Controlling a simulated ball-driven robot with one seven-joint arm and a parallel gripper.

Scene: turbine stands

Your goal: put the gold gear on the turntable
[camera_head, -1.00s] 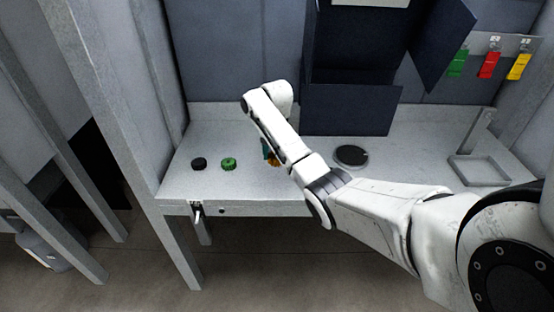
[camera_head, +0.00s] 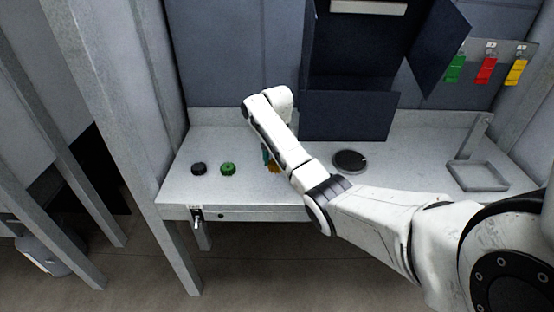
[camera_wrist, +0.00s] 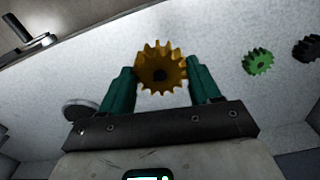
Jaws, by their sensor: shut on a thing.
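The gold gear (camera_wrist: 161,68) is toothed with a dark centre and sits between the two green fingers of my gripper (camera_wrist: 160,82) in the wrist view. My gripper is shut on it. In the head view a bit of the gold gear (camera_head: 273,167) shows beside my arm, which hides most of it; whether it touches the bench is not clear. The turntable appears to be the dark round disc (camera_head: 349,161) on the bench, right of my arm; it looks empty. A grey disc (camera_wrist: 82,110) at the left of the wrist view may be the same one.
A green gear (camera_head: 228,169) and a black gear (camera_head: 199,169) lie left on the bench (camera_head: 250,194). A dark open cabinet (camera_head: 345,115) stands behind. A square tray (camera_head: 477,176) is at the right. Green, red and yellow tags hang on the back wall.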

